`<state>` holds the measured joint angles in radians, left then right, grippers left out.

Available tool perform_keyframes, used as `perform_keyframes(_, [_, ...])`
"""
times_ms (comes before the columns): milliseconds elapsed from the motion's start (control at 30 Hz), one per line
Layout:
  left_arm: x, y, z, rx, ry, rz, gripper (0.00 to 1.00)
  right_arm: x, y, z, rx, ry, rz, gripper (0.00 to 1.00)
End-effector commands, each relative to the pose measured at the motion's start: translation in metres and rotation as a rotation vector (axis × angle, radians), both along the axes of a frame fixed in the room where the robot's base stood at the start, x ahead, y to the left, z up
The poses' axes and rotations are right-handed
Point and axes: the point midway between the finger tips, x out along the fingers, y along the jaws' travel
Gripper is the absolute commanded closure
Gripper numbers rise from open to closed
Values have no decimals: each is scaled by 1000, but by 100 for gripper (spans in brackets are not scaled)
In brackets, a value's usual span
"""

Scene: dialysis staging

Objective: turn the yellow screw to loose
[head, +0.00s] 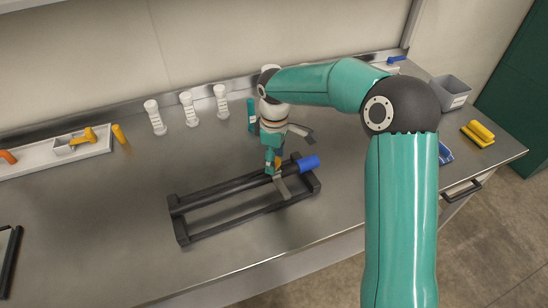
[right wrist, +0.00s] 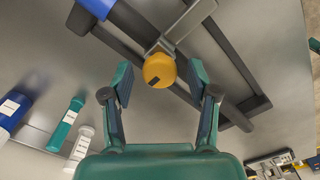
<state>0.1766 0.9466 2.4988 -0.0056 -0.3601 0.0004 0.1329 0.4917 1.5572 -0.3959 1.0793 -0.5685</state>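The yellow screw (right wrist: 160,70) has a round knob with a dark mark on its face. It sits by a grey metal bracket (right wrist: 187,22) on the black rail frame. In the right wrist view my right gripper (right wrist: 160,80) is open, with one finger on each side of the knob and a gap on both sides. How far the fingertips reach along the knob is hard to tell. In the head view the right gripper (head: 276,158) points down over the frame (head: 215,191) and mostly hides the screw. My left gripper is not in view.
A blue cylinder (head: 308,163) is on the frame's right end. A white tray (head: 30,158) with orange parts lies left. A grey bin (head: 450,92) and yellow item (head: 478,133) are right. The left front table is mostly clear.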

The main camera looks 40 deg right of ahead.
Motion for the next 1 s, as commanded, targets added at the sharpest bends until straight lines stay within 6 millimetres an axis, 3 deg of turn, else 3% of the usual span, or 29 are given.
perform_keyframes(267, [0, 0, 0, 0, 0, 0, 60, 0, 0, 0, 1, -1, -1, 38])
perform_keyframes(467, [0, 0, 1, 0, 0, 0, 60, 1, 0, 15, -1, -4, 0, 38])
perform_keyframes(1000, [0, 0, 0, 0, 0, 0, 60, 2, 1, 109, 0, -2, 0, 38])
